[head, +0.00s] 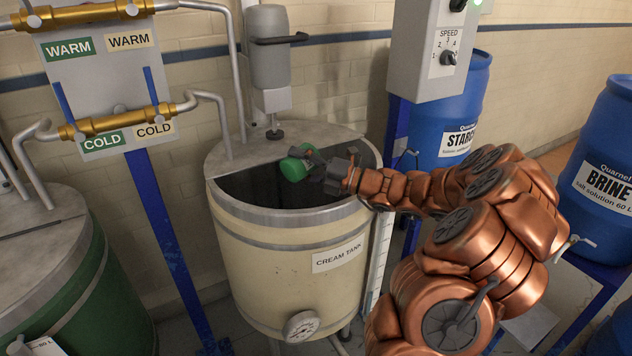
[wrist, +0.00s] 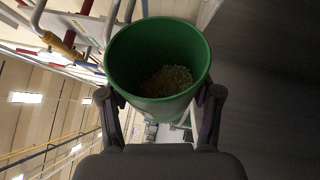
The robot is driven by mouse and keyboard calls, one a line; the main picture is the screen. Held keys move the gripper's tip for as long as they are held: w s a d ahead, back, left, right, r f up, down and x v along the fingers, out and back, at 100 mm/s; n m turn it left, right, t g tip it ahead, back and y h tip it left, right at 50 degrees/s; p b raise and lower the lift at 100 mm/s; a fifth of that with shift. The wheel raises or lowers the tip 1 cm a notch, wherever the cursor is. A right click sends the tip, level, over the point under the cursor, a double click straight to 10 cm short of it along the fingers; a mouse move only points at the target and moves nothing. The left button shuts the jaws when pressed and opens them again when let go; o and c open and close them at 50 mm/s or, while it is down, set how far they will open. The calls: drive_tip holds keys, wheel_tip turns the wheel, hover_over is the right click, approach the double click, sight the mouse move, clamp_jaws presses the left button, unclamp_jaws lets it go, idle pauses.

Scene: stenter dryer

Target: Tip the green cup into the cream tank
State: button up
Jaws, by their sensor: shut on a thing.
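The green cup (head: 294,168) is over the open half of the cream tank (head: 290,255), tilted on its side. My gripper (head: 318,170) is shut on the cup. In the wrist view the cup (wrist: 130,55) sits between my gripper's two fingers (wrist: 160,112). A pale brown grainy material (wrist: 168,80) lies at the bottom inside the cup. The tank's inside is dark and its contents cannot be made out. I cannot see any material falling from the cup.
A mixer motor (head: 268,50) stands over the tank's fixed lid (head: 235,155). A control box (head: 428,45) with a speed knob is to the right. Blue drums (head: 440,115) stand behind on the right. A green tank (head: 95,295) and brass valve pipes (head: 115,120) are left.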

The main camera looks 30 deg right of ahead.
sight(305, 147)
drive_tip(key=shift+r+p, duration=0.2)
drive_tip(key=shift+p, duration=0.15)
drive_tip(key=shift+d+m+p, duration=0.1)
drive_tip(key=shift+m+p, duration=0.2)
drive_tip(key=shift+p, duration=0.15)
drive_tip(key=shift+d+r+m+t+p, duration=0.1)
drive_tip(key=shift+r+m+t+p, duration=0.2)
drive_tip(key=shift+p, duration=0.8)
drive_tip(key=shift+d+m+t+p, duration=0.1)
drive_tip(key=shift+m+p, duration=0.3)
drive_tip(key=shift+p, duration=0.7)
drive_tip(key=shift+w+d+r+m+t+p, duration=0.2)
drive_tip(key=shift+r+m+p, duration=0.35)
drive_tip(key=shift+p, duration=1.1)
drive_tip(key=shift+s+d+r+m+t+p, duration=0.1)
drive_tip(key=shift+r+m+t+p, duration=0.35)
drive_tip(key=shift+p, duration=1.2)
drive_tip(key=shift+w+d+r+m+t+p, duration=0.15)
drive_tip(key=shift+m+p, duration=0.35)
drive_tip(key=shift+p, duration=0.6)
drive_tip(key=shift+s+d+r+m+t+p, duration=0.15)
drive_tip(key=shift+m+p, duration=0.35)
drive_tip(key=shift+p, duration=0.6)
drive_tip(key=shift+w+d+r+m+t+h+p, duration=0.15)
drive_tip(key=shift+m+t+h+p, duration=0.25)
drive_tip(key=shift+m, duration=0.4)
